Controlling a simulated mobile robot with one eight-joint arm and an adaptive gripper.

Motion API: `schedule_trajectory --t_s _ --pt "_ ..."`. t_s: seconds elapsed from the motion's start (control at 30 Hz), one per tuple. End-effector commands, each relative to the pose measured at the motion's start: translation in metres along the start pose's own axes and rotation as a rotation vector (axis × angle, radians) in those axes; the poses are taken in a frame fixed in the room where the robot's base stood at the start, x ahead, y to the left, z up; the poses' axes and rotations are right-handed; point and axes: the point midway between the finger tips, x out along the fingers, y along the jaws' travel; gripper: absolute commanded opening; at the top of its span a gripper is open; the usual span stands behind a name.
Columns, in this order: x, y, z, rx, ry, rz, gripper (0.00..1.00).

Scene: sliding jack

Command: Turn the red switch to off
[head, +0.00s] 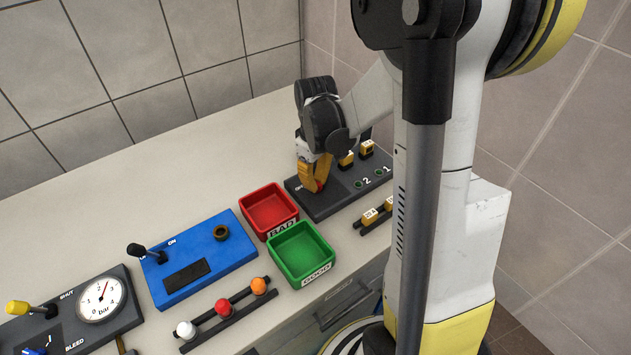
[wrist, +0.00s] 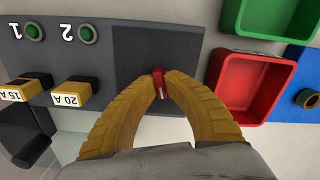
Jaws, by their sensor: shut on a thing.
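The red switch (wrist: 158,84) sits on the dark grey panel (wrist: 138,50) and shows between my fingertips in the wrist view. My gripper (wrist: 160,76) has its yellow fingers closed around the switch, one on each side. In the head view my gripper (head: 318,187) reaches down to the left end of the dark panel (head: 335,203), with a little red showing at the fingertips. The fingers hide most of the switch and its markings, so I cannot tell which position it points to.
The same panel carries two green lamps marked 1 and 2 (head: 358,184) and yellow-black fuses (wrist: 71,92) marked 20 A and 15 A. The red BAD bin (head: 270,231) and green GOOD bin (head: 318,278) stand close by. A blue panel (head: 208,278) lies further left.

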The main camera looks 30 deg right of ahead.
Motion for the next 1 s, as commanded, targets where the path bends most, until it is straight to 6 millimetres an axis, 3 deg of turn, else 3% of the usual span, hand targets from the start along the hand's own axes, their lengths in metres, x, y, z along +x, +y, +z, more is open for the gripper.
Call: schedule_trajectory --t_s 0.5,1.0 --pt "0.0003 -0.0002 0.0005 -0.402 -0.001 -0.001 0.00" --pt "0.0003 -0.0002 0.0005 -0.524 -0.001 -0.001 0.00"
